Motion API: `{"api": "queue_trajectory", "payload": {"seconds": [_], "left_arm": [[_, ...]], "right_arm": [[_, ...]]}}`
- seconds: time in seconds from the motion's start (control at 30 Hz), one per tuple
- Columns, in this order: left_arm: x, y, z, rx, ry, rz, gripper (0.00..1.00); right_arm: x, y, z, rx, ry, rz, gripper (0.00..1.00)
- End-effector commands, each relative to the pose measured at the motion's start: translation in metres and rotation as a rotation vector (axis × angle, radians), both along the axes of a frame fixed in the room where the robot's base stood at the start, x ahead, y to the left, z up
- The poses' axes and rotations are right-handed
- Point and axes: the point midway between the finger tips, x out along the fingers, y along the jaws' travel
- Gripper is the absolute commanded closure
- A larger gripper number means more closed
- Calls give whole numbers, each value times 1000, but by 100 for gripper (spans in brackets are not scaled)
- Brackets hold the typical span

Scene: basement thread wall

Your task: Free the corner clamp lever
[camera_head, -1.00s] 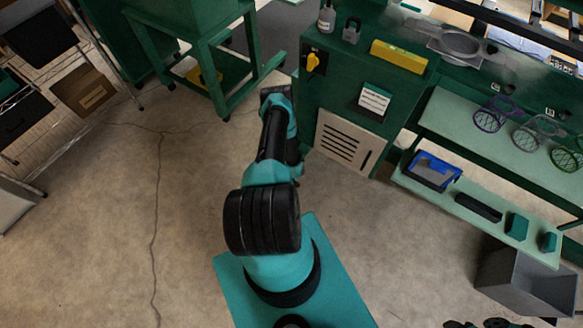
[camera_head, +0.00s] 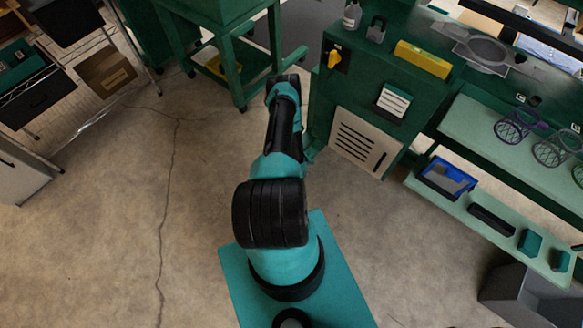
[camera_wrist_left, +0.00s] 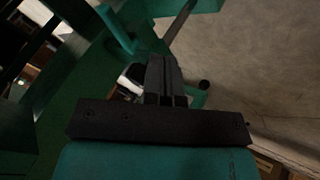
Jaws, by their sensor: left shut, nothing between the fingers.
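In the left wrist view my left gripper (camera_wrist_left: 165,80) is shut, its dark fingers together with nothing between them. Just past the fingertips are green frame bars (camera_wrist_left: 120,30) and a small white part, partly hidden. I cannot tell whether any of these is the corner clamp lever. In the head view one arm of mine reaches away toward the green cabinet; its gripper is not clearly visible there. My right gripper is in neither view.
The green cabinet (camera_head: 375,75) carries a yellow knob (camera_head: 335,59), a padlock (camera_head: 376,30) and a yellow block (camera_head: 422,59). A shelf unit at right holds a blue bin (camera_head: 446,180). A grey bin (camera_head: 520,295) is at bottom right. Open floor (camera_head: 120,200) lies left.

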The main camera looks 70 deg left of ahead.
Motion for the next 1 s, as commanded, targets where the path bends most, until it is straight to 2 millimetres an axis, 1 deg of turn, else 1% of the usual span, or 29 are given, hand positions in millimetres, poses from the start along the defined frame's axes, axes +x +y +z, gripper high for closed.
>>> {"api": "queue_trajectory", "payload": {"seconds": [0.03,0.2,0.4,0.57,1.0], "left_arm": [[-4,-3,7,0,1,1,100],[-15,-16,29,-1,1,0,100],[-25,-26,49,0,0,1,100],[-27,-29,54,0,0,0,100],[-27,-29,54,0,0,0,100]], "right_arm": [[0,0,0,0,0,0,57],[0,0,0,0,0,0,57],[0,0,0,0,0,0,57],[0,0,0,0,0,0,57],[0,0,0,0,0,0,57]]}}
